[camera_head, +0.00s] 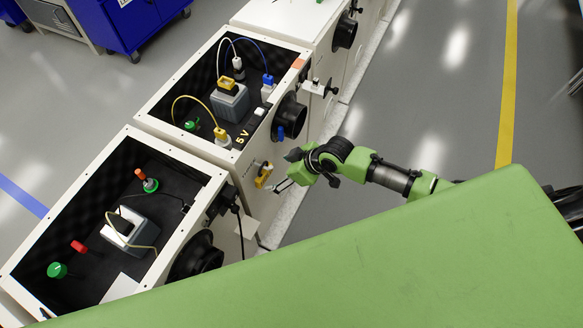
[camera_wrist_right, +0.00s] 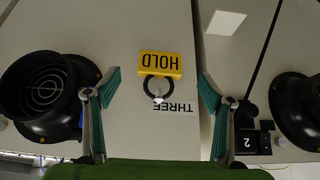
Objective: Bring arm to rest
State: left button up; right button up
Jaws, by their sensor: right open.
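My right arm reaches in from the right in the head view, and its green and black gripper (camera_head: 282,186) is at the front of the middle cabinet, just right of a yellow tag (camera_head: 263,174). In the right wrist view the same gripper (camera_wrist_right: 152,92) is open, with its teal-padded fingers wide apart. The yellow tag (camera_wrist_right: 160,65) reads HOLD and hangs at a black ring on the panel, between the fingers in the picture. Nothing is held. My left gripper is not in view.
Open-topped cabinets stand in a row; the middle one (camera_head: 178,150) and the near one (camera_head: 118,250) hold devices and cables. Round black ports (camera_head: 290,115) stick out of their fronts. The grey floor (camera_head: 440,110) right of the row is clear, with a yellow line (camera_head: 508,80).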

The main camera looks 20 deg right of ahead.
jog(key=v, duration=0.7)
jog(key=shift+f, duration=0.1)
jog(key=w+d+f+m+h, duration=0.1)
jog(key=d+f+m+h, duration=0.3)
jog(key=f, duration=0.6)
jog(key=s+d+f+m, duration=0.1)
jog(key=s+d+f, duration=0.25)
jog(key=f, duration=0.35)
jog(key=s+d+f, duration=0.3)
jog(key=s+f, duration=0.1)
jog(key=f, duration=0.3)
jog(key=s+f+g, duration=0.1)
jog(key=s+f, duration=0.3)
jog(key=s, duration=0.6)
jog(key=s+a+f+m+g, duration=0.1)
jog(key=s+f, duration=0.4)
jog(key=s, duration=0.6)
jog(key=s+a+f+g+h, duration=0.1)
jog(key=s+f, duration=0.3)
jog(key=s, duration=0.7)
jog(key=shift+f+m+g, duration=0.3)
jog(key=shift+f+g, duration=0.1)
jog(key=shift+g, duration=0.1)
jog(key=shift+a, duration=0.15)
